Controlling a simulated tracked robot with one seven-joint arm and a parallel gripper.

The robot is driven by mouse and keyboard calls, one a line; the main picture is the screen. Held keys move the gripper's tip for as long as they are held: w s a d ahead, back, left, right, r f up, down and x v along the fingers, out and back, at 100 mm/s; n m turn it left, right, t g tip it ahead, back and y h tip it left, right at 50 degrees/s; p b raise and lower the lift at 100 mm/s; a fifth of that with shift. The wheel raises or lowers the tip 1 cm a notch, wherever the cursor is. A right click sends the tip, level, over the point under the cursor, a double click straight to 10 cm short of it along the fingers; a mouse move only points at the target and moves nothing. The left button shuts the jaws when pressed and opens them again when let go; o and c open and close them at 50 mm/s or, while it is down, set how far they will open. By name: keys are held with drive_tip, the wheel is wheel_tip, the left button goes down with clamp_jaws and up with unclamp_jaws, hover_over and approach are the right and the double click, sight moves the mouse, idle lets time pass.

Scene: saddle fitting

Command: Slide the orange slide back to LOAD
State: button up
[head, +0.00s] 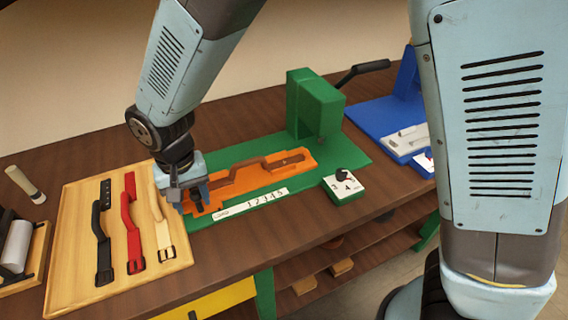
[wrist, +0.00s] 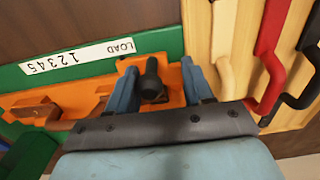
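The orange slide (head: 300,163) lies along the green base (head: 345,150), with a long brown piece (head: 250,178) in it. A white scale (head: 250,203) beside it reads LOAD and 1 to 5; it also shows in the wrist view (wrist: 80,58). The slide's black knob (wrist: 152,80) stands at the LOAD end of the scale, slightly past the word. My gripper (head: 192,198) is down at that left end.
A wooden board (head: 80,275) with black (head: 102,235), red (head: 130,225) and cream (head: 162,230) straps lies left of my gripper. A green press (head: 310,105) with a black lever stands over the base's far end. A small dial box (head: 344,188) sits at front right.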

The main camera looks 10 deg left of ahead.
drive_tip(key=shift+r, duration=0.1)
drive_tip(key=shift+r, duration=2.9)
